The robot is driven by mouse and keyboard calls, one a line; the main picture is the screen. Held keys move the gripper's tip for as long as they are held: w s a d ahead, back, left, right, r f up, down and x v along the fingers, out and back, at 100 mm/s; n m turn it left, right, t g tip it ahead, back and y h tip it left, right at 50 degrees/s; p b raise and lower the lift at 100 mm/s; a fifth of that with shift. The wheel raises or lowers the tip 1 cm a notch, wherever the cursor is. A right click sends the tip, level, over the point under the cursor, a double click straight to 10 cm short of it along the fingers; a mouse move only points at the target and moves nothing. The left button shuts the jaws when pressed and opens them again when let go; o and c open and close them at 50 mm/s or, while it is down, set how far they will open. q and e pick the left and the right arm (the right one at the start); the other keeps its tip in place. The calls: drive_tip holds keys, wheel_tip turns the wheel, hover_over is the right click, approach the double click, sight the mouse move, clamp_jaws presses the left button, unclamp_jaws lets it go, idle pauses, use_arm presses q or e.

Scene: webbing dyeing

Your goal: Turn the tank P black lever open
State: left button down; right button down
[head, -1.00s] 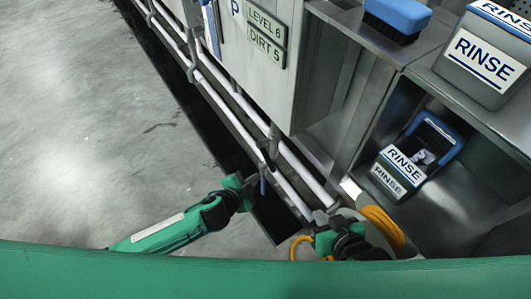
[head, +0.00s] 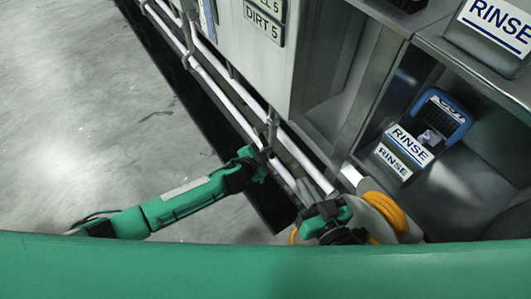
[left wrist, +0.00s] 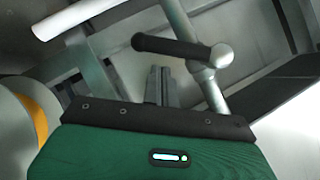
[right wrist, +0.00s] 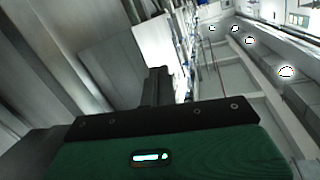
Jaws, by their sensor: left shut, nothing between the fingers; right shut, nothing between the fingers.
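A black lever (left wrist: 170,46) shows in the left wrist view, joined to a grey valve body on a pipe (left wrist: 203,72). My left gripper is shut and empty; its fingers (left wrist: 158,85) are just below the lever in that view, and I cannot tell whether they touch it. In the head view the left gripper (head: 257,163) is beside the white pipes at the foot of the tank panel (head: 308,45), and it hides the lever. My right gripper (head: 325,215) is shut and empty beside the yellow hose; its fingers also show in the right wrist view (right wrist: 157,85).
White pipes (head: 220,90) run along the tank's base over a dark floor channel (head: 275,208). The grey floor (head: 100,110) at left is clear.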

use_arm(q)
drive_tip(key=shift+w+a+f, duration=0.1)
drive_tip(key=shift+w+f, duration=0.25)
drive_tip(key=shift+f, duration=0.1)
use_arm(e)
drive_tip(key=shift+w+d+r+t, duration=0.15)
drive_tip(key=shift+w+r+t, duration=0.2)
drive_tip(key=shift+r, duration=0.25)
drive_tip(key=shift+w+d+r+t, duration=0.2)
drive_tip(key=shift+r+t, duration=0.15)
drive_tip(key=shift+r, duration=0.2)
